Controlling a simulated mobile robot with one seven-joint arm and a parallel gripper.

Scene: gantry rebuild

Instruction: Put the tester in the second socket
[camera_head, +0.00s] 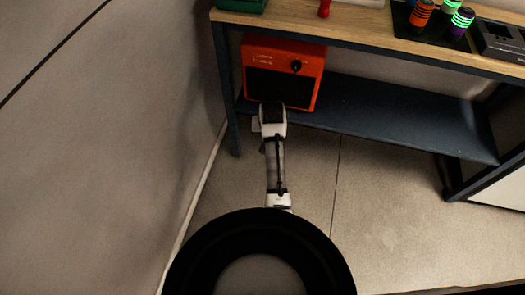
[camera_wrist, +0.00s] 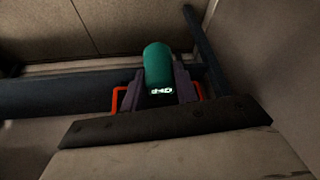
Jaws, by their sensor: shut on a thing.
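A teal cylinder (camera_wrist: 157,60) with small lit white marks shows in the wrist view; it may be the tester. My gripper (camera_wrist: 159,78) has its dark fingers on both sides of the cylinder and is shut on it. In the head view my arm reaches toward the front of an orange box (camera_head: 309,60) on the lower shelf. The cylinder and fingertips cannot be made out there. I cannot tell which thing holds the second socket.
The orange box has a dark front panel and a black knob. It stands on the dark lower shelf (camera_head: 400,115) under a wooden bench top (camera_head: 360,22). Striped cylinders (camera_head: 461,22) stand on a black mat beside a black slotted unit (camera_head: 500,38). A wall is at the left.

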